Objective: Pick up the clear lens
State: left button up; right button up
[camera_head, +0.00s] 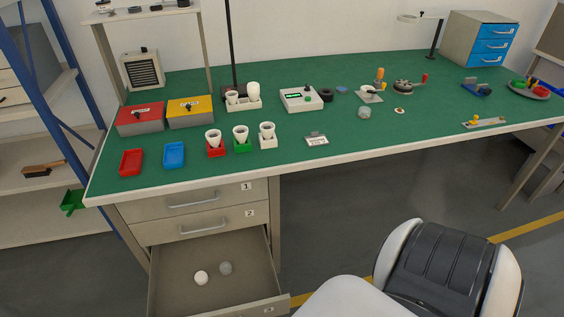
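Drawer 3 (170,303) is pulled open below the bench. A white dome-like ball (201,277) and a grey, see-through-looking ball (225,268) lie side by side on its floor. The grey one looks like the clear lens, but it is small. A small pale, translucent round piece (365,112) sits on the green bench top, right of centre; I cannot tell whether it is a lens or a dish. Neither of my grippers shows in the head view.
The green bench (330,143) carries a row of red, green and white holders with white cups (241,134), red and blue trays (174,154), and red and yellow boxes (139,118). A blue-framed shelf (50,110) stands left. Drawers 1 and 2 (195,228) are shut.

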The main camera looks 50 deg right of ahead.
aim_at(364, 112)
jog(key=z, duration=2.15)
